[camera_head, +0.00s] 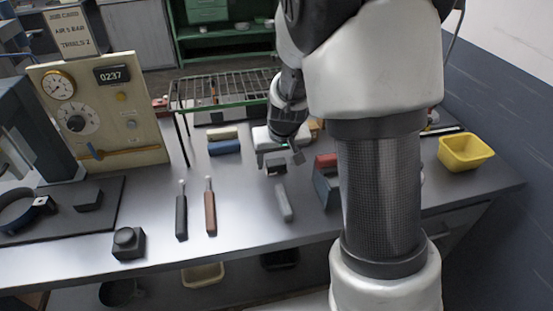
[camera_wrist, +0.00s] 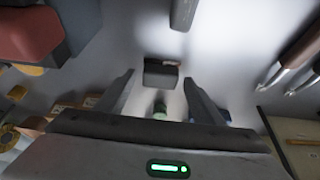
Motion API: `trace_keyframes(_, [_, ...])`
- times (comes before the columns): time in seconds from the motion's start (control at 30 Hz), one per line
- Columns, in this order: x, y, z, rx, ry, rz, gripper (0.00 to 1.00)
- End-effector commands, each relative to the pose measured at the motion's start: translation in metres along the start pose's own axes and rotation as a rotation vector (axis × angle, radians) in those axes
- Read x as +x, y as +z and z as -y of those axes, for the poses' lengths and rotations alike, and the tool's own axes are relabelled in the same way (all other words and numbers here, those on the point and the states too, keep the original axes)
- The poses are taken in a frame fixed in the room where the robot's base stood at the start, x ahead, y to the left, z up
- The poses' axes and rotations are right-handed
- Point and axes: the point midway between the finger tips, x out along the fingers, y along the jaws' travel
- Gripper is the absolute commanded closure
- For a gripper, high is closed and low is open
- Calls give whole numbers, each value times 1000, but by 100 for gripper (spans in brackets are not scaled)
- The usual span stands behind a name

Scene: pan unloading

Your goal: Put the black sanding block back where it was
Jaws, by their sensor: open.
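A small dark block, which looks like the black sanding block (camera_wrist: 160,74), shows between my fingertips in the wrist view, with a thin brownish edge. Gaps show on both sides of it. My gripper (camera_wrist: 158,80) is open around it. In the head view my gripper (camera_head: 280,158) is low over the middle of the bench, and the block (camera_head: 275,168) shows just under it. I cannot tell whether the block rests fully on the bench top.
A grey bar (camera_head: 284,202) lies in front of my gripper. A red-topped grey block (camera_head: 326,161) stands close on the right. Blue (camera_head: 224,147) and tan (camera_head: 222,133) blocks lie to the left, near a wire rack (camera_head: 235,88). Two handled tools (camera_head: 210,212) lie front left. A yellow bin (camera_head: 466,153) stands right.

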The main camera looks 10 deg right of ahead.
Motion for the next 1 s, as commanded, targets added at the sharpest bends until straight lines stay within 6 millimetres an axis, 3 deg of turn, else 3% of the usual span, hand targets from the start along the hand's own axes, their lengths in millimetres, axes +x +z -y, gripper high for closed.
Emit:
trace_keyframes(0.17, [-12,-3,1,-2,-1,-3,38])
trace_keyframes(0.6, [-102,-3,0,-1,-1,-4,38])
trace_keyframes(0.87, [-130,0,0,4,-7,-4,38])
trace_keyframes(1.0, [-171,16,2,18,-44,-22,38])
